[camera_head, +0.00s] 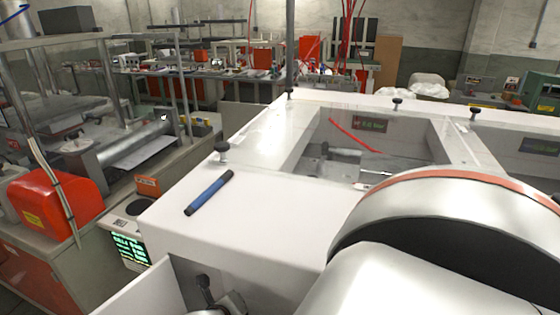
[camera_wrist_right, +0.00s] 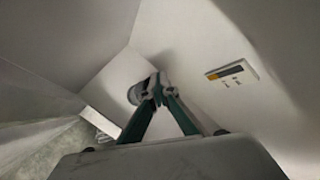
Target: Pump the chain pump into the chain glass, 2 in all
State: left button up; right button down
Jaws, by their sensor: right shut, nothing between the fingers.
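I cannot make out the chain pump or the chain glass for certain in either view. My right gripper (camera_wrist_right: 158,97) shows in the right wrist view with its green fingers closed together at the tips and nothing between them. A small grey rounded object (camera_wrist_right: 138,93) sits just behind and left of the fingertips, near a corner of pale walls. I cannot tell what it is or whether the fingers touch it. In the head view my own white arm covers the lower right and hides what lies behind it. My left gripper is not in view.
A blue marker (camera_head: 209,192) lies on the white cabinet top (camera_head: 270,215), near a black knob (camera_head: 221,150). A glazed window (camera_head: 345,150) is set into this top. A small green-lit display (camera_head: 129,248) and a red machine (camera_head: 55,203) stand at left.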

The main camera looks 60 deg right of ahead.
jog(key=shift+r, duration=0.15)
jog(key=shift+r, duration=3)
